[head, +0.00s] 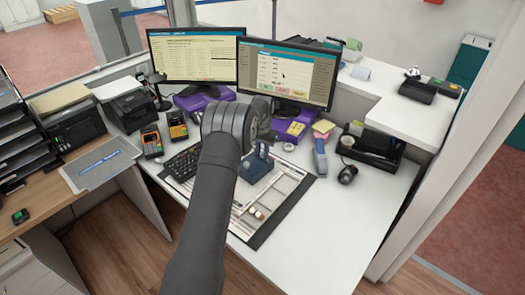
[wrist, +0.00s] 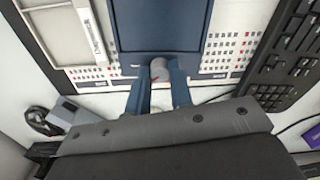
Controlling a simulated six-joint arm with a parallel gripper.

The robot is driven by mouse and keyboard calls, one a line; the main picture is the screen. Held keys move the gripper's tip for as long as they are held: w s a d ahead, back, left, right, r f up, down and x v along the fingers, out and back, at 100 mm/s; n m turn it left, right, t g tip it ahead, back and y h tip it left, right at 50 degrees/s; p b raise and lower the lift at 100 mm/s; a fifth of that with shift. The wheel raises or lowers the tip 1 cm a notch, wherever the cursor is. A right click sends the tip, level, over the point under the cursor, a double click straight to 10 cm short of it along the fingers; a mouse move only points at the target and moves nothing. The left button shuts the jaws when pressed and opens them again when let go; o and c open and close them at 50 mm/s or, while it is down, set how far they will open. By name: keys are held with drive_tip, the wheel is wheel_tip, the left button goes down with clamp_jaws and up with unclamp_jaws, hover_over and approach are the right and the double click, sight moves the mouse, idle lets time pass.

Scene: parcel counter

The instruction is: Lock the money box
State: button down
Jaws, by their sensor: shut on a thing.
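The dark blue money box (head: 255,170) sits on the printed desk mat, partly hidden behind my arm in the head view. In the wrist view its flat blue lid (wrist: 158,25) fills the top middle. A grey round lock knob (wrist: 160,68) with a small red mark is at the box's near edge. My gripper (wrist: 160,82) has its two blue fingers on either side of this knob and is shut on it. In the head view my gripper (head: 262,152) is at the box, and the knob cannot be made out there.
A black keyboard (wrist: 285,65) lies close beside the box. Two monitors (head: 285,72) stand behind. Card terminals (head: 152,141) are to the left. A stapler-like blue-grey item (head: 320,157) and a black scanner (head: 347,174) are to the right. The front right counter is clear.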

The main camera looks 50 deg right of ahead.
sight(262, 153)
drive_tip(key=n, duration=0.5)
drive_tip(key=shift+n, duration=2.4)
drive_tip(key=c, duration=1.3)
unclamp_jaws()
wheel_tip(262, 153, up, 18)
drive_tip(key=shift+f, duration=0.25)
drive_tip(key=shift+f, duration=0.1)
